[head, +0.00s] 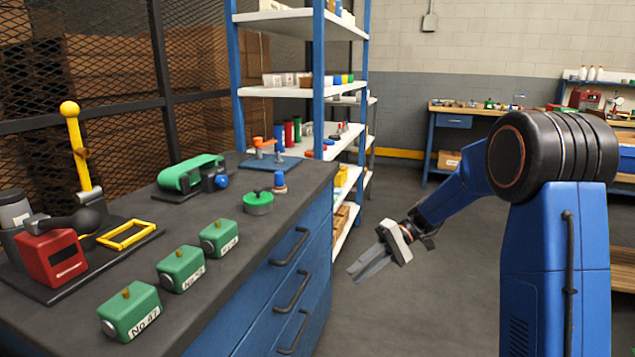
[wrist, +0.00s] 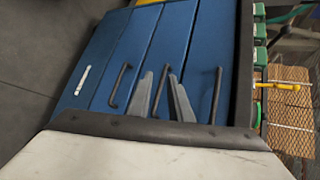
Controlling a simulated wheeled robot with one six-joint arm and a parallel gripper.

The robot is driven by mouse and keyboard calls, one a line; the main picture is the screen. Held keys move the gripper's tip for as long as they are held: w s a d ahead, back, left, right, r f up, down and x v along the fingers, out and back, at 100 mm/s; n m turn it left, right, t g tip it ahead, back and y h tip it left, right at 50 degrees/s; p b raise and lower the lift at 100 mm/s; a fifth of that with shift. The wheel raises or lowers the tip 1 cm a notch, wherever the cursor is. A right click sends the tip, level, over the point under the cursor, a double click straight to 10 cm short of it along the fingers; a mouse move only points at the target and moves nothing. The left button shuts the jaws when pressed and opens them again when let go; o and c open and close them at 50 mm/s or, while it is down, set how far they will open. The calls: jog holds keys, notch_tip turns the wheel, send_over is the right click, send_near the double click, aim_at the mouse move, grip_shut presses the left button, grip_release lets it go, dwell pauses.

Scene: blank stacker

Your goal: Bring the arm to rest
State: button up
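My gripper (head: 357,272) hangs in the air right of the blue drawer bench, with its fingers angled down and left. It also shows in the wrist view (wrist: 160,76), where its two grey fingers are apart with a drawer handle visible between them. Nothing is held in it. My blue arm (head: 555,250) is bent, with a large black joint at the top right of the head view. The forearm slopes down and left from that joint.
The dark bench (head: 190,260) carries several green numbered blocks (head: 130,312), a green round part (head: 258,202) and a yellow-lever press (head: 75,150). Drawer handles (head: 290,290) stick out towards my gripper. A shelf rack (head: 318,60) stands behind. The floor (head: 430,310) below is clear.

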jog(key=s+d+r+m+t+h, duration=0.1)
jog(key=s+d+t+h, duration=0.2)
jog(key=s, duration=0.7)
jog(key=s+d+r+m+t+h, duration=0.1)
jog(key=s+d+t+h, duration=0.3)
jog(key=s+d, duration=0.4)
jog(key=s+d+r+m+t+h, duration=0.1)
jog(key=s+d+t+h, duration=0.3)
jog(key=s, duration=0.9)
jog(key=shift+d+r, duration=0.6)
jog(key=shift+d, duration=0.35)
